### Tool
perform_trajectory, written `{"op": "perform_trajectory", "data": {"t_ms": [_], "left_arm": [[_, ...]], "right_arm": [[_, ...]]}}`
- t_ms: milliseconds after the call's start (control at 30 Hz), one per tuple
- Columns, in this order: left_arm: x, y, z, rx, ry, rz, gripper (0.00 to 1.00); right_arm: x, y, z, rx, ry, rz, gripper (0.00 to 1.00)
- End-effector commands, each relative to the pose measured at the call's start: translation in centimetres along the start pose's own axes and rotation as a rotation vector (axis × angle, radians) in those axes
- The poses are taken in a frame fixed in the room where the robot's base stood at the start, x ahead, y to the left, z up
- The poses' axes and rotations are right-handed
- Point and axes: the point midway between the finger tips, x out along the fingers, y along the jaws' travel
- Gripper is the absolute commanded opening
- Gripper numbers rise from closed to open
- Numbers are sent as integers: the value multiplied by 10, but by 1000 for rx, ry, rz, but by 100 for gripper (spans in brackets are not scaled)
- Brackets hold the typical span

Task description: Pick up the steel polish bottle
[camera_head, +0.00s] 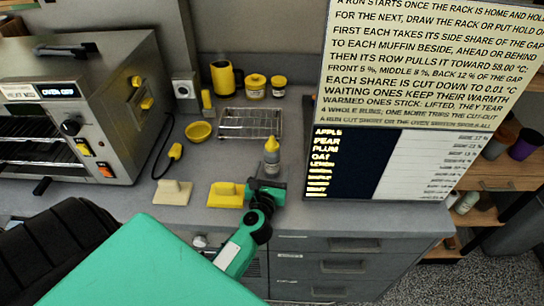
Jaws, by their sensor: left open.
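The bottle that fits the steel polish bottle (271,155) stands upright on the grey counter, grey-bodied with a yellow top; its label is too small to read. My left gripper (268,179) is open, at the end of my green and black arm, just in front of the bottle's base. The gripper partly hides the foot of the bottle, and I cannot tell if the two touch. My right gripper is out of view.
A wire rack (248,123) lies behind the bottle. A large board (400,100) stands close on the right. A steel toaster oven (90,105) fills the left.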

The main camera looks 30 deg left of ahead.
Motion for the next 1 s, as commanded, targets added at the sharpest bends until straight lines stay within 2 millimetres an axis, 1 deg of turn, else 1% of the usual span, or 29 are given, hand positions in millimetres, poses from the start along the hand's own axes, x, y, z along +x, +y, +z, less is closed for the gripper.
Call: {"op": "perform_trajectory", "data": {"t_ms": [33, 167, 267, 400, 533, 633, 867, 900, 967, 1000], "left_arm": [[6, 0, 1, 1, 0, 0, 70], [12, 0, 1, 0, 0, 0, 70], [20, 2, 4, 1, -1, 0, 70], [42, 8, 10, 2, -1, 1, 70], [57, 8, 7, 1, 0, 0, 70], [63, 8, 6, 1, 0, 0, 70], [63, 8, 6, 1, 0, 0, 70], [63, 8, 6, 1, 0, 0, 62], [63, 8, 6, 1, 0, 0, 50], [63, 8, 6, 1, 0, 0, 42]], "right_arm": [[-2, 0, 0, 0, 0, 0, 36], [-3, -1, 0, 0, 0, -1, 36], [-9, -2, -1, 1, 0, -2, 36], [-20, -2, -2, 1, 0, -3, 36], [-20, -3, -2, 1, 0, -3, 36], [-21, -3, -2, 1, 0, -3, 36], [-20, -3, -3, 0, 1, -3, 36], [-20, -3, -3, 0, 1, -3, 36], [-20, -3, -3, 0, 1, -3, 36], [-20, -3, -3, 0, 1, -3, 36]]}}
